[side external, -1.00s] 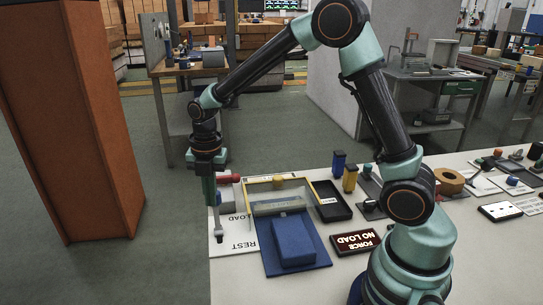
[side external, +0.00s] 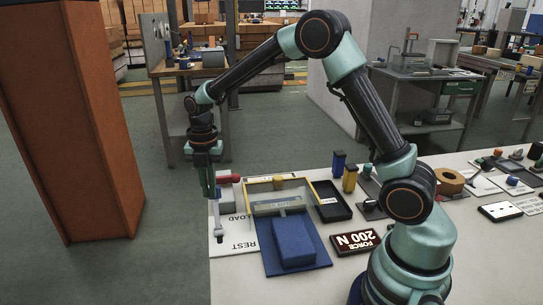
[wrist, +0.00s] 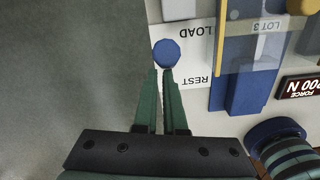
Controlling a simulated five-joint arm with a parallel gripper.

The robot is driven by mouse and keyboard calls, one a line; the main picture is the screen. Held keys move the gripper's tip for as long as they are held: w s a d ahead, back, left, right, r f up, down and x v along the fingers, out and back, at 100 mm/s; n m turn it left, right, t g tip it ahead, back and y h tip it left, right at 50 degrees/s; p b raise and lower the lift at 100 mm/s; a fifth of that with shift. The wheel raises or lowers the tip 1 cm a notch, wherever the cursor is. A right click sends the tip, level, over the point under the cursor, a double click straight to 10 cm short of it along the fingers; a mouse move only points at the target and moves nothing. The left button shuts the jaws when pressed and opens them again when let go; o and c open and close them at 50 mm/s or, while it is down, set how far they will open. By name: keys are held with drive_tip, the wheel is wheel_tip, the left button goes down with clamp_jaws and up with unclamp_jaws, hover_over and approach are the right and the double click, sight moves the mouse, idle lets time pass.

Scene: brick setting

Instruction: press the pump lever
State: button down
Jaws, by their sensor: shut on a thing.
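The pump lever is a thin grey rod (side external: 216,222) with a blue knob at its top; the knob (wrist: 167,53) shows as a round blue shape in the wrist view. The rod stands near the left edge of the table. My gripper (side external: 210,194) points down at the upper end of the lever, shut on it at the blue knob; the fingers hide part of it. In the wrist view my green fingertips (wrist: 159,70) meet at the knob's near edge.
A red cylinder (side external: 229,178) is close to my gripper. A white sheet marked LOAD and REST (side external: 236,246) lies beneath the lever. A black tray (side external: 331,202) is farther right.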

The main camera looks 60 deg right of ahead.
drive_tip(key=shift+w+d+f, duration=0.15)
drive_tip(key=shift+w+d, duration=0.35)
drive_tip(key=shift+d, duration=0.2)
drive_tip(key=s+a+r, duration=0.2)
drive_tip(key=a, duration=0.2)
drive_tip(key=w+d+r, duration=0.3)
drive_tip(key=d+r, duration=0.2)
drive_tip(key=r, duration=0.2)
drive_tip(key=shift+w, duration=0.4)
drive_tip(key=shift+d, duration=0.1)
